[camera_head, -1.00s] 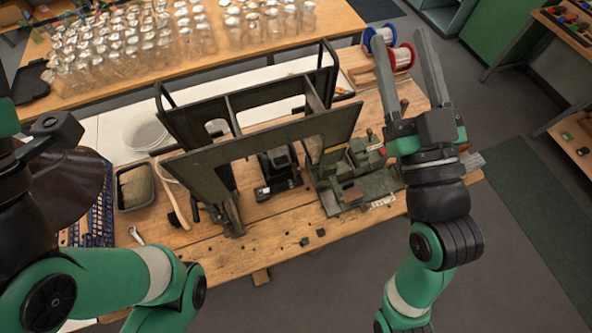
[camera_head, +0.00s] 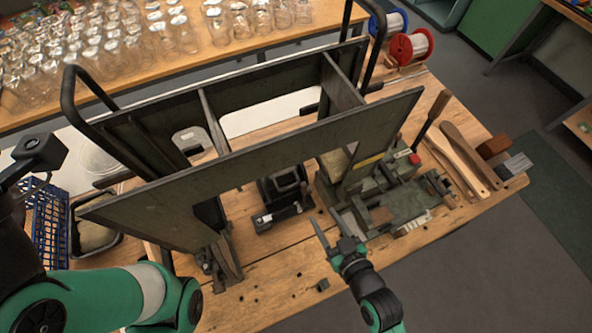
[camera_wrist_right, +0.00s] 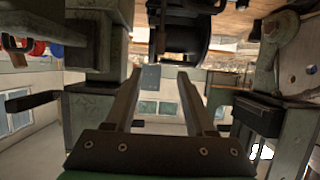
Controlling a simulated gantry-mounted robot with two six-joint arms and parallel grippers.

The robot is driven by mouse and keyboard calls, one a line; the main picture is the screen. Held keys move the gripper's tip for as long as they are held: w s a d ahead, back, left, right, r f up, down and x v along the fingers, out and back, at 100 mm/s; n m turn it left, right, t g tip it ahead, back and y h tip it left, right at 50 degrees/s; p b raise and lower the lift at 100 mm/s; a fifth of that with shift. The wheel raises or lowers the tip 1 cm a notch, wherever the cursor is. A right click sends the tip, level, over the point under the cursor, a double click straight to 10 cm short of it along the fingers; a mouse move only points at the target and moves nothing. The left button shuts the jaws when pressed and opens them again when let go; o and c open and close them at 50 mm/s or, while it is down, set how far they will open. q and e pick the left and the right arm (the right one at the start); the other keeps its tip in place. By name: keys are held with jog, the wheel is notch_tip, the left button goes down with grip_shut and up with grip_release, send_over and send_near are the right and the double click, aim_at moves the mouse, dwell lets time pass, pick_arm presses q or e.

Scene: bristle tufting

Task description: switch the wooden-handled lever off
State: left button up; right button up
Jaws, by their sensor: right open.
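The wooden-handled lever (camera_head: 431,116) stands at the right of the green machine (camera_head: 398,200), near a red button (camera_head: 414,158). Its dark shaft tilts up to the right and ends in a brown wooden grip. My right gripper (camera_head: 334,234) is open and empty, low at the front of the machine, left of and apart from the lever. In the right wrist view its two fingers (camera_wrist_right: 164,80) are spread with nothing between them, facing dark machine parts. I cannot pick out the lever there. My left arm shows at the left edge, but its fingers are out of view.
A large dark frame (camera_head: 250,165) with upright panels spans the bench and blocks the middle. Wooden paddles (camera_head: 466,155) lie right of the lever, with blocks (camera_head: 513,165) beyond. A blue basket (camera_head: 47,225) is at left. The bench front (camera_head: 280,290) is mostly clear.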

aim_at(305, 188)
jog(key=b+x, duration=0.3)
jog(key=x, duration=0.8)
jog(key=shift+w+a+f, duration=0.15)
jog(key=shift+w+f, duration=0.05)
jog(key=shift+w, duration=0.15)
pick_arm(q)
notch_tip(305, 188, down, 4)
jog(key=shift+w+r, duration=0.1)
jog(key=shift+r, duration=0.1)
pick_arm(e)
grip_shut()
pick_arm(q)
jog(key=shift+f+b, duration=0.1)
jog(key=shift+b, duration=0.2)
